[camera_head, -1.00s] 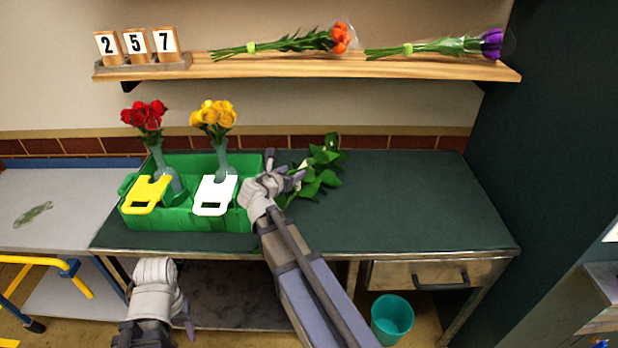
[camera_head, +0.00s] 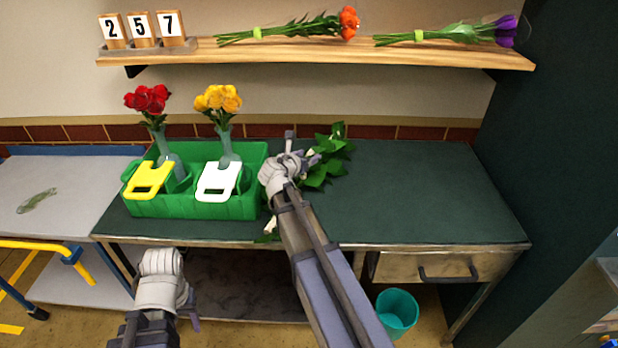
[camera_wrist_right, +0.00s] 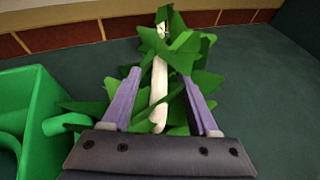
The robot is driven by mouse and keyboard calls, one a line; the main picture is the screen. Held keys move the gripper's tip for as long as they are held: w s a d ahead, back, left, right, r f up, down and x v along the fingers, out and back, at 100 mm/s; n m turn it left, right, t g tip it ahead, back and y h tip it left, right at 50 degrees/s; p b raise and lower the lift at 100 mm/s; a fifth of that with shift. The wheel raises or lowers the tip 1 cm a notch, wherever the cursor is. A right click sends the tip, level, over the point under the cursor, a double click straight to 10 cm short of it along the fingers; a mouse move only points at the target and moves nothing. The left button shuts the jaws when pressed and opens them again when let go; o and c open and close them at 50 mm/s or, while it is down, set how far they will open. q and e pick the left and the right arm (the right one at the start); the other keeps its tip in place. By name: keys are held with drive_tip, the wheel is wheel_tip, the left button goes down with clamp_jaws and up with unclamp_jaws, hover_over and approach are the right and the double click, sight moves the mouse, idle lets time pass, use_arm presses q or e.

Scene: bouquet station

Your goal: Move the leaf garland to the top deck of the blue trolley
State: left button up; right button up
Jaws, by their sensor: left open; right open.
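The leaf garland (camera_head: 330,165), green leaves on a pale stem, lies on the dark green bench right of the green crate. Its near end (camera_head: 268,232) shows by the bench's front edge; my right arm hides its middle. My right gripper (camera_head: 301,151) is open over it. In the right wrist view the garland (camera_wrist_right: 172,75) runs between the two open fingers (camera_wrist_right: 160,92), with leaves spreading past both. My left gripper (camera_head: 180,305) is open and empty, low in front of the bench. The blue trolley's grey top deck (camera_head: 80,195) is at the left.
The green crate (camera_head: 195,208) holds vases of red and yellow roses, with yellow and white tags on its front. A small leafy piece (camera_head: 37,200) lies on the trolley deck. A shelf (camera_head: 300,51) with bouquets and number blocks hangs above. The right bench is clear.

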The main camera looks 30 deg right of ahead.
drive_tip(key=shift+x, duration=0.75)
drive_tip(key=shift+c, duration=0.2)
clamp_jaws()
idle(0.6)
